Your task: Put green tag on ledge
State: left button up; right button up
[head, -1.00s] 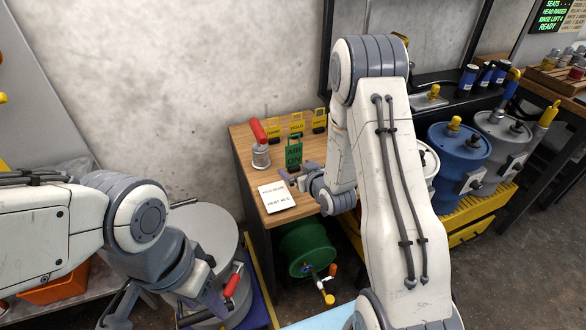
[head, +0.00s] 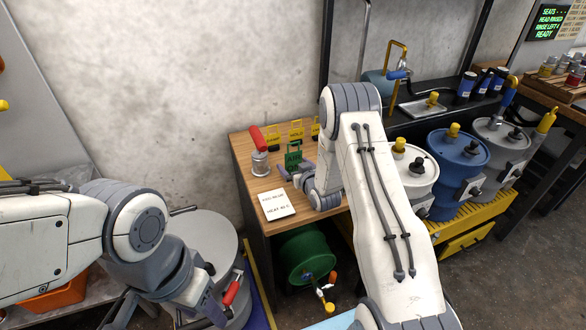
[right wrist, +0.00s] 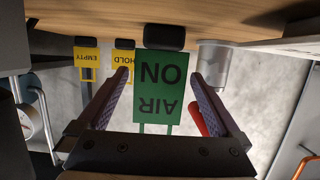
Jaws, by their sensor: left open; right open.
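The green tag (head: 293,155), lettered AIR ON, stands upright in a black base on the wooden bench top (head: 245,150). My right gripper (head: 287,173) is open at the tag, low over the bench. In the upside-down right wrist view, the green tag (right wrist: 160,88) shows between the two spread fingers of my right gripper (right wrist: 158,100), with visible gaps on both sides. My left gripper (head: 207,310) is open by the red handle (head: 231,292) at the drum; its fingertips are partly hidden. I cannot tell which surface is the ledge.
Yellow tags (head: 296,131) stand behind the green one. A metal canister with a red handle (head: 259,160) is left of it, and a white card (head: 276,205) lies in front. A green reel (head: 305,255) is beneath the bench. Several drums (head: 458,160) stand right.

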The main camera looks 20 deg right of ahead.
jog(key=shift+w+f, duration=0.1)
jog(key=shift+w, duration=0.2)
jog(key=c, duration=1.4)
jog(key=shift+c, duration=0.2)
